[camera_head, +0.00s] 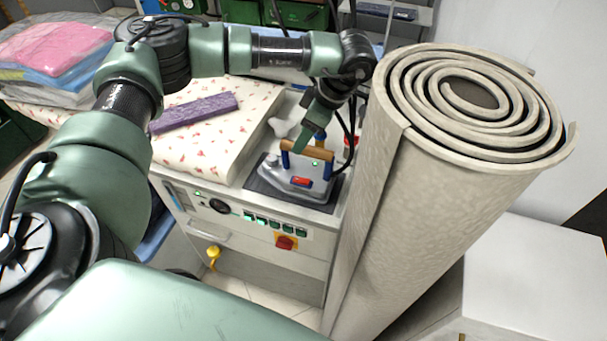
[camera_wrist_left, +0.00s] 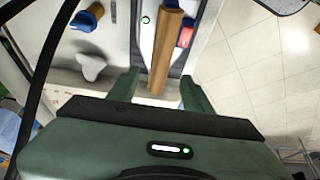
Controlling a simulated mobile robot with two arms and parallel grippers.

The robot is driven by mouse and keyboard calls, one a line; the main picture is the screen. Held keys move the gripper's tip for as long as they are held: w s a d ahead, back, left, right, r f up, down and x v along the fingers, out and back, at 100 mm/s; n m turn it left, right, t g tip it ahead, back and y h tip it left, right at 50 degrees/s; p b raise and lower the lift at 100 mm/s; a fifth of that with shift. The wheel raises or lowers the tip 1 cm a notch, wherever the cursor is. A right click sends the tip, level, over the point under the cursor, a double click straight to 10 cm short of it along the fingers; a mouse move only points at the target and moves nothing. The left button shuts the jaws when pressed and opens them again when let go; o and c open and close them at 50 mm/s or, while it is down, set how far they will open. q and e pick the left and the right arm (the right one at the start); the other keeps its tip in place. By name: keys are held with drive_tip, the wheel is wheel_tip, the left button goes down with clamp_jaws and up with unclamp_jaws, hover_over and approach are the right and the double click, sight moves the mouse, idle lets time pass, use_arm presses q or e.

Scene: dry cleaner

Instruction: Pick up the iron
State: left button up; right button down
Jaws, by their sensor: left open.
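The iron (camera_head: 280,177) is grey with a brown wooden handle, blue handle posts and a red patch. It sits upright on a dark pad (camera_head: 318,205) at the right end of the ironing station. My left gripper (camera_head: 306,138) is open, pointing down right at the handle. In the left wrist view the handle (camera_wrist_left: 166,45) lies lengthwise between the two spread green fingers of my left gripper (camera_wrist_left: 158,86). I cannot tell whether either finger touches it. The lower part of the iron's body is partly hidden there. My right gripper is not in view.
A tall rolled beige carpet (camera_head: 440,190) stands close on the right of the station. A floral padded board (camera_head: 200,150) with a purple strip (camera_head: 195,111) lies to the left. The station's front panel (camera_head: 262,228) has buttons and a red switch. Dark cables hang by the iron.

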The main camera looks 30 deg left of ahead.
use_arm(q)
drive_tip(key=shift+w+a+f, duration=0.1)
drive_tip(key=shift+a+f, duration=0.05)
drive_tip(key=shift+f, duration=0.25)
drive_tip(key=p, duration=0.3)
hover_over(295, 163)
drive_tip(key=s+d, duration=0.1)
drive_tip(key=s, duration=0.1)
drive_tip(key=f, duration=0.5)
drive_tip(key=shift+w+d+f, duration=0.1)
drive_tip(key=shift+d+f, duration=0.1)
drive_tip(key=shift+f, duration=0.2)
drive_tip(key=shift+a+f, duration=0.1)
drive_tip(key=shift+f, duration=0.25)
clamp_jaws()
drive_tip(key=shift+w+r, duration=0.15)
drive_tip(key=shift+r, duration=0.1)
